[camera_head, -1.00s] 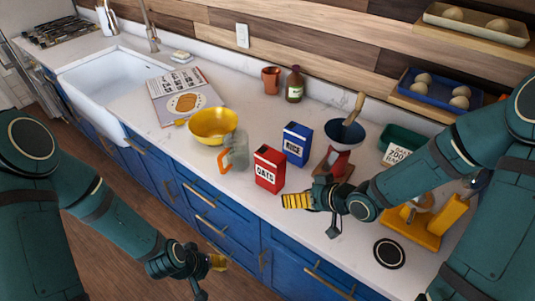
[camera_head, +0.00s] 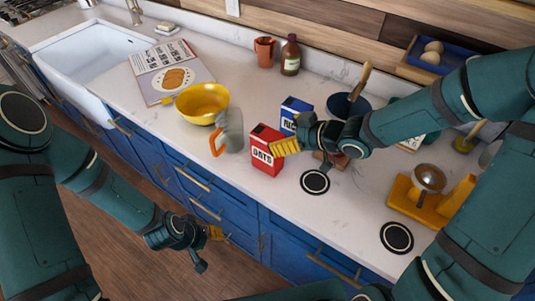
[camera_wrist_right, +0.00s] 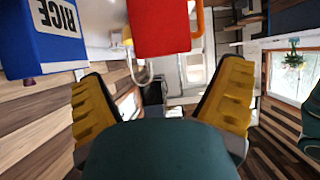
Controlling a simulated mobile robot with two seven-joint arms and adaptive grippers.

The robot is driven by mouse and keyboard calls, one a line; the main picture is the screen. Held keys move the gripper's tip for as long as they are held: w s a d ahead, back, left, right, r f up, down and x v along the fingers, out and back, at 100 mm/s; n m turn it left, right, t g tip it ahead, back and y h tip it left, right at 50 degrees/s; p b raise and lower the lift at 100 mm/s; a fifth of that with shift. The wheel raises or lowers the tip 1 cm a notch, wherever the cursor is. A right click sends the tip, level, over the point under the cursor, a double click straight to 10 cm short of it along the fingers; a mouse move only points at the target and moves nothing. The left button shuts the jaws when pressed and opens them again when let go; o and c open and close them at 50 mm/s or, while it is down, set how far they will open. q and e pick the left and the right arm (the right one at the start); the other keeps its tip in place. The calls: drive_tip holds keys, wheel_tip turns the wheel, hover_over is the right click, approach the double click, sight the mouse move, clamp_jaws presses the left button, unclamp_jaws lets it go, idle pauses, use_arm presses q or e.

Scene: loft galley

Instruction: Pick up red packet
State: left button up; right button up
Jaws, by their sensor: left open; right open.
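The red packet, labelled OATS (camera_head: 264,152), stands upright on the counter near its front edge. It also shows in the right wrist view (camera_wrist_right: 158,28), at the top, ahead of the fingers. My right gripper (camera_head: 280,148) is open and empty, with its yellow fingers at the packet's right side in the head view. In the right wrist view its fingers (camera_wrist_right: 165,100) are spread wide, with the packet beyond them. I cannot tell whether they touch it. My left gripper (camera_head: 215,233) is open and empty, hanging low in front of the blue cabinets.
A blue RICE packet (camera_head: 293,112) stands just behind the red one and also shows in the right wrist view (camera_wrist_right: 45,45). A grey mug with an orange handle (camera_head: 232,132) and a yellow bowl (camera_head: 203,104) stand to the left. A dark coaster (camera_head: 315,182) lies to the right.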

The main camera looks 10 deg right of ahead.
sight(272, 136)
drive_tip(key=b+x, duration=0.1)
drive_tip(key=x, duration=0.1)
drive_tip(key=b+x, duration=0.1)
drive_tip(key=x, duration=0.1)
drive_tip(key=shift+a+f, duration=0.3)
drive_tip(key=shift+a, duration=0.05)
drive_tip(key=shift+w+a+f, duration=0.15)
drive_tip(key=shift+w+a, duration=0.15)
drive_tip(key=c, duration=1.4)
